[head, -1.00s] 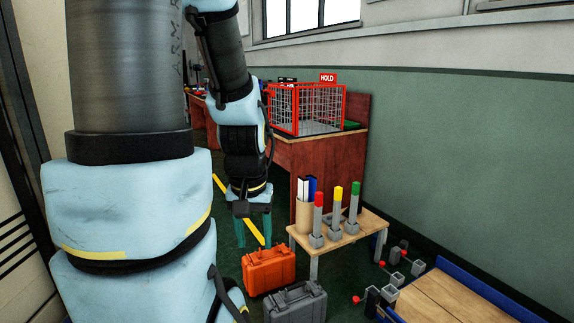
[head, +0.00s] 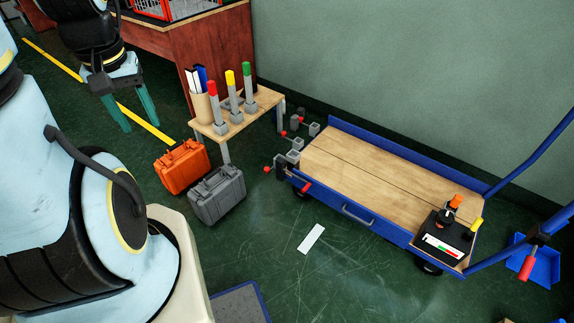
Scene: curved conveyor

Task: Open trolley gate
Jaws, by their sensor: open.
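The trolley (head: 375,172) has a wooden deck and blue sides and stands at the right, along the wall. Its near side is a low blue panel, which appears to be the gate (head: 375,226), with a grey bar handle (head: 357,215). The panel stands upright along the deck edge. A red-tipped lever (head: 303,186) sits near its left end. My gripper (head: 141,126), with two teal fingers pointing down, hangs at the upper left, open and empty. It is well apart from the trolley, beyond the cases.
An orange case (head: 181,166) and a grey case (head: 217,194) stand on the floor between my gripper and the trolley. Behind them is a small table (head: 241,116) with coloured posts. A white strip (head: 311,238) lies on otherwise clear floor before the trolley.

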